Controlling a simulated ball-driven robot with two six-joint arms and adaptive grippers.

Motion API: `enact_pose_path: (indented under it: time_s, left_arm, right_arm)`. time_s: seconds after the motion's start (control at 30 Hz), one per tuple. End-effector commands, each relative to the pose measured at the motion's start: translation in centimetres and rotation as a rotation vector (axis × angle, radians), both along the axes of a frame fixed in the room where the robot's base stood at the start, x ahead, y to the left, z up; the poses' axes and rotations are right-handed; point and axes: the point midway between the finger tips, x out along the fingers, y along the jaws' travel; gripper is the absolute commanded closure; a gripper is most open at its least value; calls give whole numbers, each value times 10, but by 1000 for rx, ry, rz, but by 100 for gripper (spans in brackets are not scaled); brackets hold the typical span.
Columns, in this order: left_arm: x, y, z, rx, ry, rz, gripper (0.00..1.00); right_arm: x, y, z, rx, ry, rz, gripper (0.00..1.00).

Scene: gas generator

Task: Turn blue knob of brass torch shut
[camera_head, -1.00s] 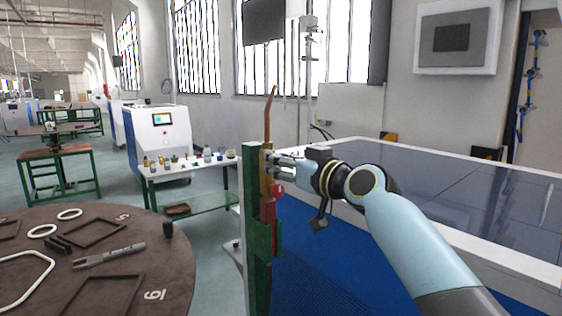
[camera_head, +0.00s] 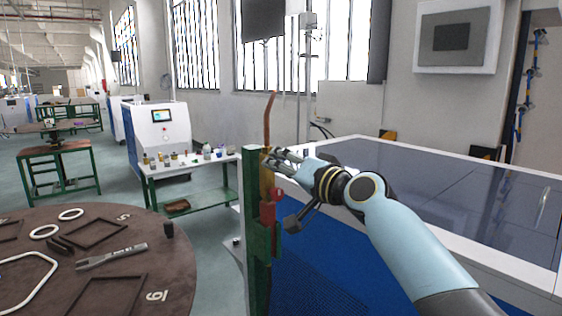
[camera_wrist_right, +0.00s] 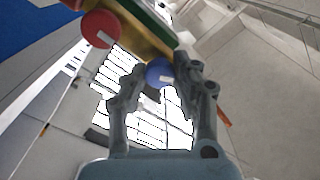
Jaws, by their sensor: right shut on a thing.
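The brass torch (camera_head: 266,177) stands upright against a green post (camera_head: 252,215), its thin copper tube (camera_head: 268,112) rising above. My right gripper (camera_head: 271,156) is at the torch's upper part, coming from the right. In the right wrist view, the blue knob (camera_wrist_right: 159,72) sits between the two fingers of my right gripper (camera_wrist_right: 160,80), which is shut on it. The red knob (camera_wrist_right: 98,29) is beside it on the brass body and shows in the head view (camera_head: 277,194). The blue knob is hidden by the fingers in the head view. My left gripper is not in view.
A round brown table (camera_head: 165,285) with frames, rings and a wrench (camera_head: 110,256) is at the lower left. A green-legged bench (camera_head: 215,162) with small items stands behind. A large dark-topped table (camera_head: 440,185) fills the right side.

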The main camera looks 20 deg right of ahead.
Motion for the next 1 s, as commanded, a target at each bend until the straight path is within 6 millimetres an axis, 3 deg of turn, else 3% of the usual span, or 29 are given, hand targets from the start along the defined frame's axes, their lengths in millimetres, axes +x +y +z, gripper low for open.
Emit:
enact_pose_path:
  time_s: [0.5, 1.0]
  left_arm:
    - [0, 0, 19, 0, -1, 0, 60]
    - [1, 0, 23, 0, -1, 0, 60]
  right_arm:
    - [0, -1, -1, 390, 142, 0, 100]
    - [0, -1, -2, 518, 189, 0, 100]
